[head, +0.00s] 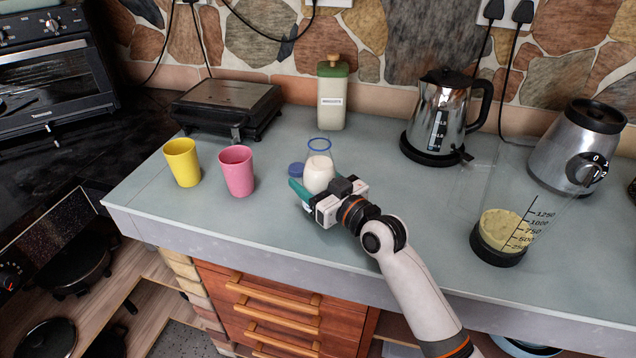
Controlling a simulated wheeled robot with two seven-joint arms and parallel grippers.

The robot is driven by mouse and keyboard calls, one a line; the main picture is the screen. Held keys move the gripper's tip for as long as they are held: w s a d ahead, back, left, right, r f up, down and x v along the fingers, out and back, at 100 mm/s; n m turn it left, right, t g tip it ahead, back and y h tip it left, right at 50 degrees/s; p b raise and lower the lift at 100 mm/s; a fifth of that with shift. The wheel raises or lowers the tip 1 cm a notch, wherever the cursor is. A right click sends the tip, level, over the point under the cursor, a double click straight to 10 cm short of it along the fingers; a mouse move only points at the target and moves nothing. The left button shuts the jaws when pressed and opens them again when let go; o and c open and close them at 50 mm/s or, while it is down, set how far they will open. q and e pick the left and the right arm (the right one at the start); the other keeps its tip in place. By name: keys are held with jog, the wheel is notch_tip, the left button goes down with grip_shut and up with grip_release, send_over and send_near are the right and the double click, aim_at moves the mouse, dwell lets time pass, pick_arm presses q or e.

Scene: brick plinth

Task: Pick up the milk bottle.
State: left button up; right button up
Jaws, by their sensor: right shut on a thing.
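The milk bottle (319,173) is clear glass with a blue rim and white milk in its lower part. It stands upright on the grey-green counter (400,205), near the front edge. My right gripper (312,190) comes in from the right and is shut on the bottle's lower part, with green fingertips beside it. The gripper hides the bottle's base, so I cannot tell whether it touches the counter. My left gripper is not in view.
A blue lid (296,170) lies just left of the bottle. Pink (237,171) and yellow (182,162) cups stand further left. A green-topped bottle (332,95), kettle (440,115), blender base (578,147) and blender jug (505,225) stand behind and right.

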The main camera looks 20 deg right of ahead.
aim_at(314, 138)
jog(key=shift+r, duration=0.25)
jog(key=shift+r+p, duration=0.35)
jog(key=shift+r, duration=4.4)
jog(key=shift+r, duration=0.1)
